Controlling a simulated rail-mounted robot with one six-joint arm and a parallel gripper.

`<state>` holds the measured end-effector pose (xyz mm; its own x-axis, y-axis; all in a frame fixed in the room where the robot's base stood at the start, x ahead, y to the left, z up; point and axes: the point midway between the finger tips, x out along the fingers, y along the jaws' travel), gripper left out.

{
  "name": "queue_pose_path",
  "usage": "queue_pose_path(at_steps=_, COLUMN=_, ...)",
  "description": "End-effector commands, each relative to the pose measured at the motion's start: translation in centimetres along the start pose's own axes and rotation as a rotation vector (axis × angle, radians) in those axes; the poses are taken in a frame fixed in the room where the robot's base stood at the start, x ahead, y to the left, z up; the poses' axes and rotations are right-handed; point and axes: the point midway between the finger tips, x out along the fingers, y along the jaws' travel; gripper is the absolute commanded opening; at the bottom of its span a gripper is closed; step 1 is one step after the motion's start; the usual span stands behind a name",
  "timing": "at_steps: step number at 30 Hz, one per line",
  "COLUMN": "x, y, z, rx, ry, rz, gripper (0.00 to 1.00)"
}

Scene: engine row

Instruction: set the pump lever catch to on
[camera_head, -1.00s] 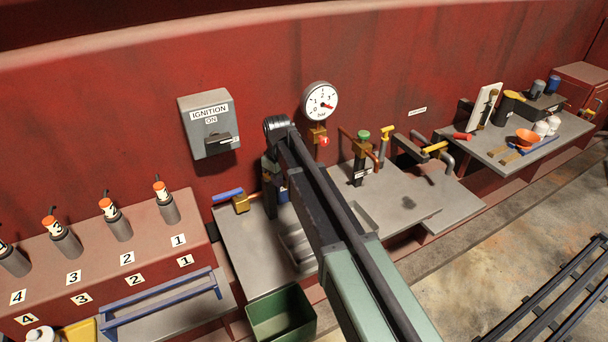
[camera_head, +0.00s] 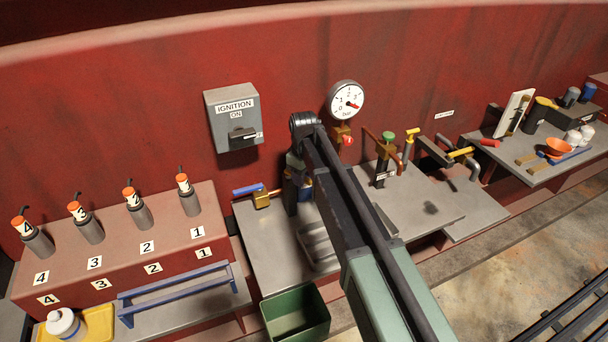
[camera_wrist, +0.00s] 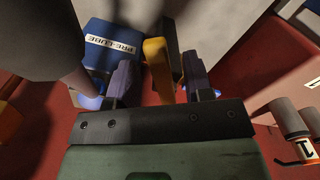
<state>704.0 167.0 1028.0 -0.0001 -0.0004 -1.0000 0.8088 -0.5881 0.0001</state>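In the wrist view, an upright yellow piece (camera_wrist: 157,68) stands between the two fingers of my gripper (camera_wrist: 158,82), with a dark part just behind it. It may be the lever catch; no on mark is readable on it. The fingers are apart, one on either side; I cannot tell whether either touches it. A blue block labelled PRE-LUBE (camera_wrist: 108,42) is beyond the left finger. In the head view, my arm hides the gripper and most of the pump area; a bit of blue (camera_head: 306,187) shows beside the arm.
An ignition box (camera_head: 233,118) and a pressure gauge (camera_head: 346,100) are on the red wall. Numbered coils (camera_head: 188,196) stand at left. A green bin (camera_head: 296,313) is below the bench.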

Motion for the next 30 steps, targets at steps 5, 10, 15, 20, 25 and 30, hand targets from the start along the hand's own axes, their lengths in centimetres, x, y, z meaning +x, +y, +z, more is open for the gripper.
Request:
queue_pose_path(at_steps=5, x=-0.1, y=0.0, z=0.0, rx=0.000, ry=0.000, rz=0.000, gripper=0.47)
queue_pose_path(at_steps=10, x=-2.2, y=0.0, z=0.0, rx=0.000, ry=0.000, rz=0.000, gripper=0.47)
queue_pose_path(at_steps=15, x=-6.4, y=0.0, z=0.0, rx=0.000, ry=0.000, rz=0.000, gripper=0.47)
queue_pose_path(at_steps=20, x=-10.1, y=0.0, z=0.0, rx=0.000, ry=0.000, rz=0.000, gripper=0.47)
queue_pose_path(at_steps=25, x=-11.1, y=0.0, z=0.0, rx=0.000, ry=0.000, rz=0.000, gripper=0.47)
queue_pose_path(at_steps=30, x=-10.8, y=0.0, z=0.0, rx=0.000, ry=0.000, rz=0.000, gripper=0.47)
